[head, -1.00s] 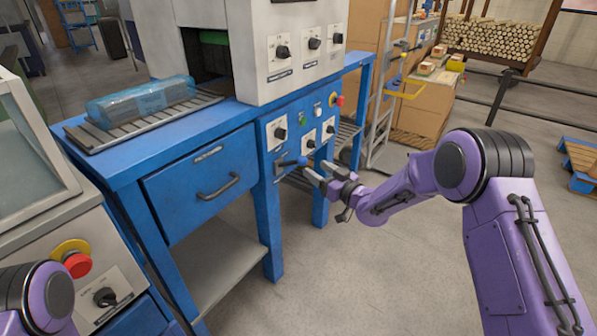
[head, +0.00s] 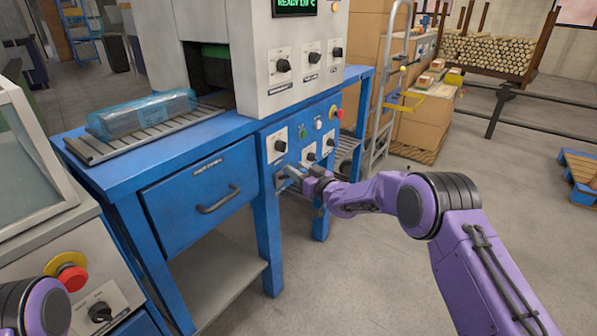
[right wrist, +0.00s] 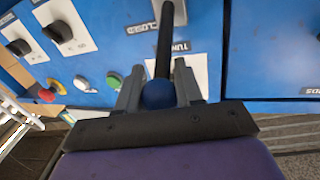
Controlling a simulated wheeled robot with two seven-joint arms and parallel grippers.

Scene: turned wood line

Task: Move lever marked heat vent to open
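The lever shows in the right wrist view with a dark shaft (right wrist: 165,45) and a blue ball knob (right wrist: 158,94), on the blue front panel. Part of a word like "CLOSED" is on the panel beside the shaft; I cannot read a heat vent label. My right gripper (right wrist: 160,88) has one finger on each side of the knob, apparently touching it. In the head view my right gripper (head: 291,174) is at the panel's lower left and hides most of the lever. My left gripper is out of view; only part of that arm shows at lower left.
White-plated knobs (head: 278,147), a green button (head: 302,131) and a red button (head: 340,113) sit close above and beside the lever. A blue drawer (head: 203,186) is to its left. Open floor (head: 370,270) lies in front. A ladder (head: 385,110) stands to the right.

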